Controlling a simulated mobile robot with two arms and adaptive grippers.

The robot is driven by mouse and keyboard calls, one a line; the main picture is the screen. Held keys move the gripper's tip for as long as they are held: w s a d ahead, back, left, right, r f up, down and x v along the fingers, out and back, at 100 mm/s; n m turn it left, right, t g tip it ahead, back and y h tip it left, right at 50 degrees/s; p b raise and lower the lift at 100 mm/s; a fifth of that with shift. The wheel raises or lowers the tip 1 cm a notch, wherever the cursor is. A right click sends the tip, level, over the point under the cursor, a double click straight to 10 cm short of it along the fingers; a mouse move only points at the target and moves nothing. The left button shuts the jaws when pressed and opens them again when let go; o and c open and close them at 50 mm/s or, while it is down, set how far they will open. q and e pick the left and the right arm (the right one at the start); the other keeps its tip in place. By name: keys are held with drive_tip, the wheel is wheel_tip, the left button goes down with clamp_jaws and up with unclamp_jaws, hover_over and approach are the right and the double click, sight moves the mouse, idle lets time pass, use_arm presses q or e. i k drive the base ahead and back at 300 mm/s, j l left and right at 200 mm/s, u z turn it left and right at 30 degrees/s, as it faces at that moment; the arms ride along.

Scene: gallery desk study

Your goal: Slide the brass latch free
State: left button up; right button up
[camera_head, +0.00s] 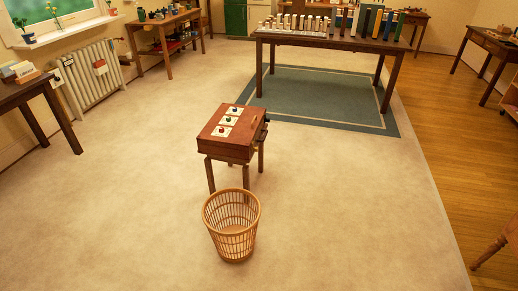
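A small reddish-brown wooden stand with a box-like top (245,128) is in the middle of the head view, on thin legs. Three white plates lie in a row along the left of its top: a far plate (236,112), a middle plate (230,121) and a near plate (219,133). Each bears a small dark or coloured knob. A small dark part shows at the stand's right side, too small to identify. I cannot make out a brass latch. Neither of my grippers is in view.
A wicker basket (231,229) stands on the floor just in front of the stand. A long table (340,42) with books and small pieces is behind, over a green rug (318,98). Desks and a radiator (92,76) line the left.

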sight(256, 150)
drive_tip(key=i+l+u, duration=0.25)
drive_tip(key=i+l, duration=2.35)
